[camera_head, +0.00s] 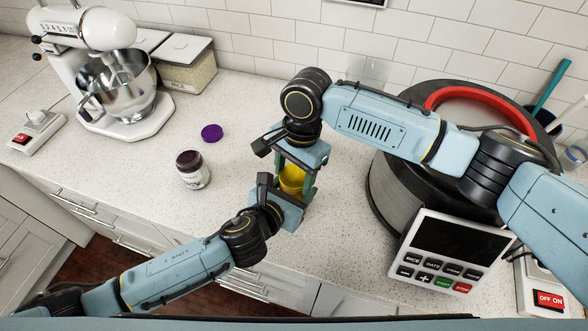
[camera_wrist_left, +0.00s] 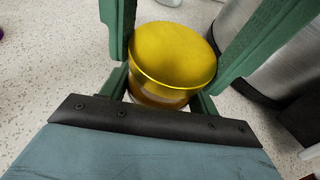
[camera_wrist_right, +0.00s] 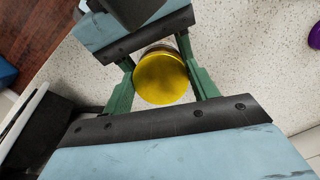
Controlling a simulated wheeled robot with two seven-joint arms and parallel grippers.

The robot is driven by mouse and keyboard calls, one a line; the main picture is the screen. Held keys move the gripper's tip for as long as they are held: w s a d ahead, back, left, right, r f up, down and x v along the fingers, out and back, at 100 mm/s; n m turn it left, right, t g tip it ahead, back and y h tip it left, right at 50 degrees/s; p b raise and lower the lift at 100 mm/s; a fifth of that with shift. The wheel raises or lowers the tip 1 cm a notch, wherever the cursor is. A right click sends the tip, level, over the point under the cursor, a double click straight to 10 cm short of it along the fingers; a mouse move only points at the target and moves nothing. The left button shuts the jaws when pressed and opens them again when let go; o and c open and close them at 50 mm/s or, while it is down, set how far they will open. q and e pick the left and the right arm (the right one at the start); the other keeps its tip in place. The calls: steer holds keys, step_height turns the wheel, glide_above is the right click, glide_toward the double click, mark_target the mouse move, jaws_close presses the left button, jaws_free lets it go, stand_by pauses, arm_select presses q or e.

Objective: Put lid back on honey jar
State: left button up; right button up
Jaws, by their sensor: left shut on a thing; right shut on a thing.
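The honey jar has a round gold-yellow lid (camera_head: 292,176) above it, between my two grippers. In the left wrist view the lid (camera_wrist_left: 172,55) covers the top of the amber glass jar (camera_wrist_left: 155,99). It also shows in the right wrist view (camera_wrist_right: 161,80). I cannot tell whether the lid is fully seated. My left gripper (camera_head: 289,192) is shut on the jar from the front. My right gripper (camera_head: 297,165) is shut on the lid from behind and above. The fingers hide much of the jar in the head view.
A dark jar (camera_head: 193,170) and a purple lid (camera_head: 211,132) lie to the left. A stand mixer (camera_head: 130,122) and a rice container (camera_head: 188,68) stand at the back left. A large cooker (camera_head: 390,200) is close on the right. Counter between dark jar and grippers is clear.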

steer(key=shift+s+d+f, duration=0.1)
steer(key=shift+d+f, duration=0.05)
steer(key=shift+f, duration=0.85)
stand_by(0.6)
steer(key=shift+r, duration=0.1)
steer(key=shift+r, duration=0.4)
steer(key=shift+a+r, duration=0.2)
steer(key=shift+r, duration=0.2)
stand_by(0.6)
steer(key=shift+f, duration=0.5)
steer(key=shift+d+f, duration=0.25)
steer(key=shift+f, duration=0.3)
stand_by(0.5)
steer(key=shift+a+r, duration=0.15)
steer(key=shift+r, duration=0.4)
steer(key=shift+a+r, duration=0.1)
steer(key=shift+r, duration=0.45)
stand_by(0.5)
